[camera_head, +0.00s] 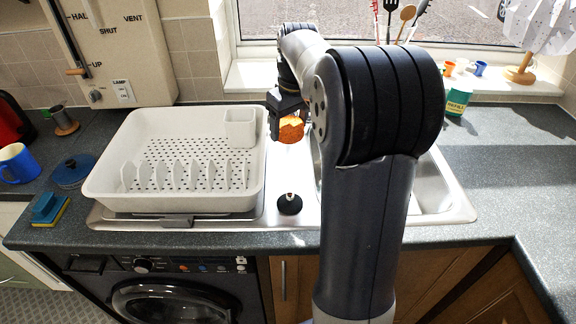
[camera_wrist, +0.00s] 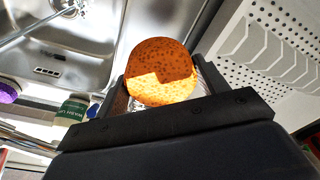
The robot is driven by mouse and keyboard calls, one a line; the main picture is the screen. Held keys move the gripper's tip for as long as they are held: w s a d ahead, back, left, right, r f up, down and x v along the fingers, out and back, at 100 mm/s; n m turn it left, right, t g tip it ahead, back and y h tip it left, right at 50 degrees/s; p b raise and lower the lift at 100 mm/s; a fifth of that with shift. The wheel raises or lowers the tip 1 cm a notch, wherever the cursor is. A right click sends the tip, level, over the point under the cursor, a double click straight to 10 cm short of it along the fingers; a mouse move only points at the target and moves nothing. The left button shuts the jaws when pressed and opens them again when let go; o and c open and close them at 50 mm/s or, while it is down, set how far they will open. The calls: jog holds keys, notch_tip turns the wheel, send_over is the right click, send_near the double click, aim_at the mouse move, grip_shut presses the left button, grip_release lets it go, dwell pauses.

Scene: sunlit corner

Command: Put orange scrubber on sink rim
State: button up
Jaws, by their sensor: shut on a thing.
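The orange scrubber (camera_head: 291,129) is a round, speckled orange piece held in my gripper (camera_head: 288,116). In the wrist view the scrubber (camera_wrist: 160,72) sits between the two jaws, partly sunlit, and my gripper (camera_wrist: 162,88) is shut on it. The metal sink rim (camera_head: 300,215) shows between the drying rack and the basin, and the scrubber is over this strip in the head view. I cannot tell the gap between scrubber and metal. The sink basin (camera_wrist: 70,50) is at upper left in the wrist view. My arm hides much of the basin in the head view.
A white drying rack (camera_head: 120,205) stands left of the scrubber. A small black-based item (camera_head: 289,204) stands on the rim in front. The right counter (camera_head: 510,160) is largely clear.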

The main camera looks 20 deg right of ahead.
aim_at(288, 170)
notch_tip(288, 170, down, 12)
jog(key=shift+f, duration=0.1)
dwell(0.5)
jog(key=o, duration=0.9)
jog(key=shift+f, duration=0.1)
jog(key=r, duration=0.4)
jog(key=s+r, duration=0.1)
jog(key=r, duration=0.7)
jog(key=shift+s+d+r, duration=0.1)
jog(key=shift+s+d, duration=0.1)
